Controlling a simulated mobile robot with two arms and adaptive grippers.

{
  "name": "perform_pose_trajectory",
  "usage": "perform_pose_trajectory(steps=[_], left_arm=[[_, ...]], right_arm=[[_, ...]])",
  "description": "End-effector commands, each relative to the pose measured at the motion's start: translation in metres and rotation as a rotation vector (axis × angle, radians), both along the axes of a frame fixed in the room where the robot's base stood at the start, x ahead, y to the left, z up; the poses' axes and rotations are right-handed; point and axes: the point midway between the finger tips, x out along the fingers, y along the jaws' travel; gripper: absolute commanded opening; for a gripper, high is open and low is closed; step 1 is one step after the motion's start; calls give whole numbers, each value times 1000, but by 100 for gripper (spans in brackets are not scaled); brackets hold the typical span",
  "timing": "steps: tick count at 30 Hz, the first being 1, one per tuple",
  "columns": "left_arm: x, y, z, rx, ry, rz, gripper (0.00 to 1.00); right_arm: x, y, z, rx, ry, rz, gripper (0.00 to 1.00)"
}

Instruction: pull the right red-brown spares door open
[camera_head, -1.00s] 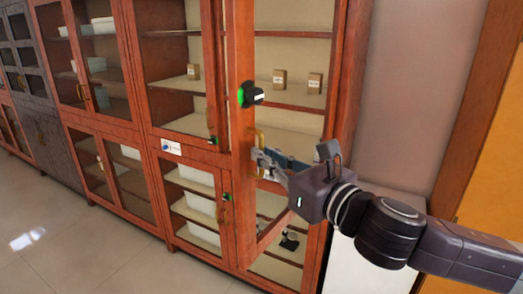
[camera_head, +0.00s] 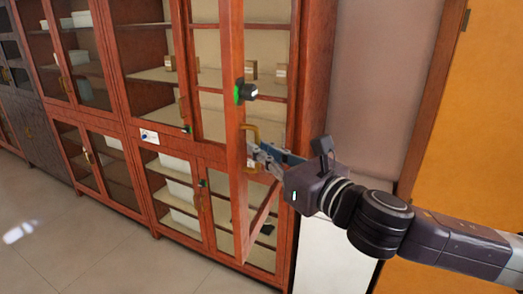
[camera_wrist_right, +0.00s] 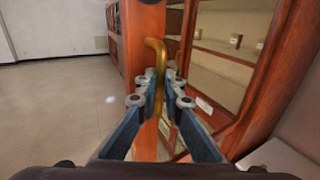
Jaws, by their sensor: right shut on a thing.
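The right red-brown spares door (camera_head: 232,60) is a tall framed glass door. It stands swung out from the cabinet, with its free edge toward me. Its brass handle (camera_head: 250,132) sits on the free-edge frame, below a black knob with a green ring (camera_head: 245,92). My right gripper (camera_head: 254,158) is shut on this handle. In the right wrist view, the handle (camera_wrist_right: 155,58) stands upright between the fingertips (camera_wrist_right: 160,86). My left gripper is not in view.
The cabinet's shelves (camera_head: 265,102) hold small boxes (camera_head: 251,70) behind the door. Neighbouring glass doors (camera_head: 160,60) to the left are shut. A white low unit (camera_head: 330,255) stands below my right arm. An orange panel (camera_head: 470,110) is at the right. The floor (camera_head: 75,240) in front is clear.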

Motion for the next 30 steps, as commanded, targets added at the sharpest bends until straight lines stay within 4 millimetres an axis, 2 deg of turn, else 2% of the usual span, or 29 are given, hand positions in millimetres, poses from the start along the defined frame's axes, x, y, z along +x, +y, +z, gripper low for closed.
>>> perform_pose_trajectory(steps=[1,3,4,8,23,30], left_arm=[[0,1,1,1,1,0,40],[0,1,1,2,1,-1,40],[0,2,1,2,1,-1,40],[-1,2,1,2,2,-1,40],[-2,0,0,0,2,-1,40],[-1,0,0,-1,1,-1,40]], right_arm=[[9,-9,9,4,-15,-29,0],[9,-9,9,4,-15,-29,0],[9,-9,9,3,-16,-29,11],[8,-8,8,3,-13,-27,25],[3,-5,3,2,-5,-14,26],[-21,-26,3,2,-7,-16,26]])
